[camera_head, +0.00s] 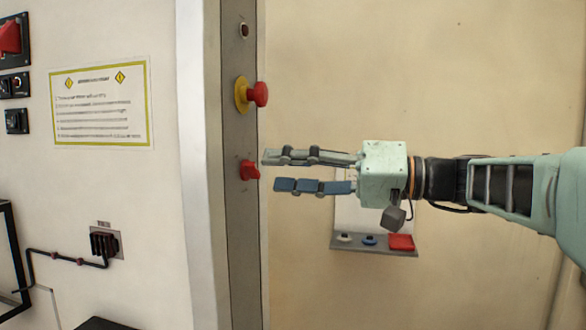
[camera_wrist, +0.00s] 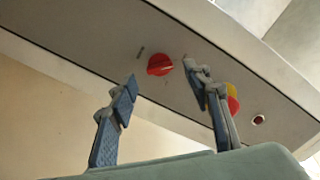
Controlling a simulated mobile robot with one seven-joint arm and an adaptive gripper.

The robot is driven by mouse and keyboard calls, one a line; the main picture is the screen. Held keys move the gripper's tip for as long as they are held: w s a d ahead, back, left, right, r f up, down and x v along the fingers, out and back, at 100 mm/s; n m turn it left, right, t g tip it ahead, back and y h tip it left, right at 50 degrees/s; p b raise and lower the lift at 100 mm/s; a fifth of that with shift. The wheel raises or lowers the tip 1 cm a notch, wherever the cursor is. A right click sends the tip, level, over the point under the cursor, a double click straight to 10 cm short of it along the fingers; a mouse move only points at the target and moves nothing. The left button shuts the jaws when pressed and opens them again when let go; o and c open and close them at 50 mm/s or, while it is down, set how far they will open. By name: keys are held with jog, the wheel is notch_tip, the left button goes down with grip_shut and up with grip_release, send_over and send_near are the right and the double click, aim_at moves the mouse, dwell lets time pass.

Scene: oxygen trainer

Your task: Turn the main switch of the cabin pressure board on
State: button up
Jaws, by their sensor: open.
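A red rotary switch knob (camera_head: 249,170) sits on the narrow grey board (camera_head: 238,220) on the edge of the wall. My gripper (camera_head: 268,171) points left at the knob, with its fingers spread one above the other and nothing between them. The fingertips are close to the knob, seemingly just short of it. In the wrist view the red knob (camera_wrist: 160,66) shows between and beyond the open fingertips (camera_wrist: 161,80). Its raised grip looks roughly crosswise there.
A red mushroom button on a yellow base (camera_head: 252,95) is above the knob, with a small round fitting (camera_head: 244,31) higher up. A small shelf (camera_head: 375,248) with coloured buttons is behind my gripper. A notice (camera_head: 101,104) hangs on the left wall.

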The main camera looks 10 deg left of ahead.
aim_at(258, 171)
jog(key=shift+w+a, duration=0.1)
jog(key=shift+a, duration=1.5)
jog(key=c, duration=1.2)
jog(key=shift+o, duration=0.2)
